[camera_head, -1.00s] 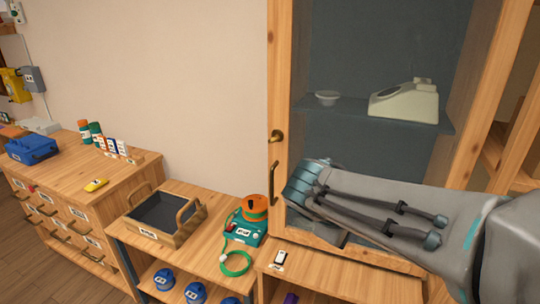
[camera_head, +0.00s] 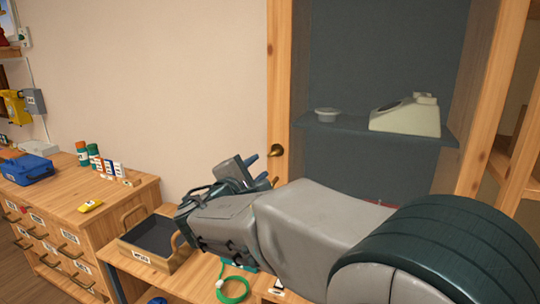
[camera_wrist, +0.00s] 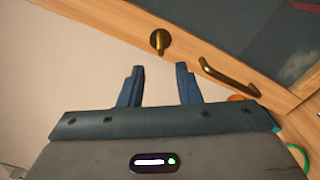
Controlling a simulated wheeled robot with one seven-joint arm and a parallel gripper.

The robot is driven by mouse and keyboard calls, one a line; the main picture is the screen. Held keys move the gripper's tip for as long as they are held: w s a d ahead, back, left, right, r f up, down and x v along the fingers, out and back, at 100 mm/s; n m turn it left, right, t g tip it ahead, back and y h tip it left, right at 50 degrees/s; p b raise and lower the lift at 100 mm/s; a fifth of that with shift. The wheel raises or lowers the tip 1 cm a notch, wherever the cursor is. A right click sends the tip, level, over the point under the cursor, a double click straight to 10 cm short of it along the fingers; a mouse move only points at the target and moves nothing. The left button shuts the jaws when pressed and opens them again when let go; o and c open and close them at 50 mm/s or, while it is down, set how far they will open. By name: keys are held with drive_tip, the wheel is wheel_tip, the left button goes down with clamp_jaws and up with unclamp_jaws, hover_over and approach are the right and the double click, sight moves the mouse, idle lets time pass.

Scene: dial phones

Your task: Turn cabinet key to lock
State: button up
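The brass key (camera_head: 277,149) sits in its round plate on the wooden frame of the glass-fronted cabinet (camera_head: 279,80). My gripper (camera_head: 262,168) is just below and left of the key in the head view. In the wrist view my gripper (camera_wrist: 160,68) has its two blue fingers apart, with nothing between them. The key lies roughly in line with the gap and appears apart from both fingers. The brass door handle (camera_wrist: 228,78) is right of the fingers.
My arm crosses in front of the cabinet's lower part. A shelf (camera_head: 380,136) inside bears a cream phone (camera_head: 405,116) and a small white dish (camera_head: 327,115). The wall left of the cabinet is clear.

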sight(270, 156)
drive_tip(key=p+x, duration=0.1)
drive_tip(key=x, duration=0.7)
drive_tip(key=shift+w+d, duration=0.1)
drive_tip(key=shift+w, duration=0.2)
clamp_jaws()
